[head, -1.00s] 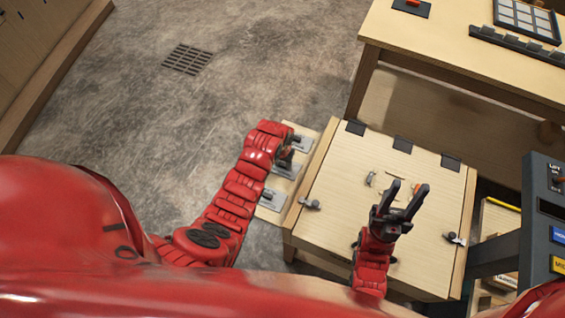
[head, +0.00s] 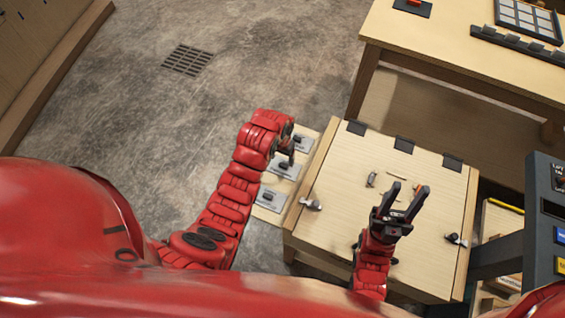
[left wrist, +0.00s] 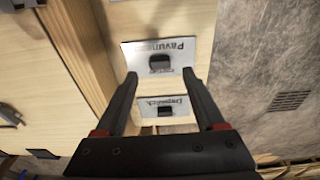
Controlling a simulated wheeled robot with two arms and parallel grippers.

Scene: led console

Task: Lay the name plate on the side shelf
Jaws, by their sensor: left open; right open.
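Several silvery name plates with dark knobs lie on the pale side shelf (head: 265,213) along the left of the wooden box. In the head view they are the upper plate (head: 303,143), the middle plate (head: 278,169) and the lower plate (head: 268,203). I cannot tell which one the task means. My left gripper (head: 286,152) is open and empty above the shelf near the upper and middle plates. In the left wrist view its fingertips (left wrist: 160,75) frame the knob of a plate lettered "Pavum…" (left wrist: 180,46), apparently without touching it. My right gripper (head: 406,200) is open and empty above the box lid.
The wooden box lid (head: 335,185) has latches, dark hinges and small fittings. A wooden table (head: 440,45) stands behind at upper right. A dark console (head: 540,220) is at the right edge. Bare floor (head: 150,110) with a drain grate (head: 188,60) lies left.

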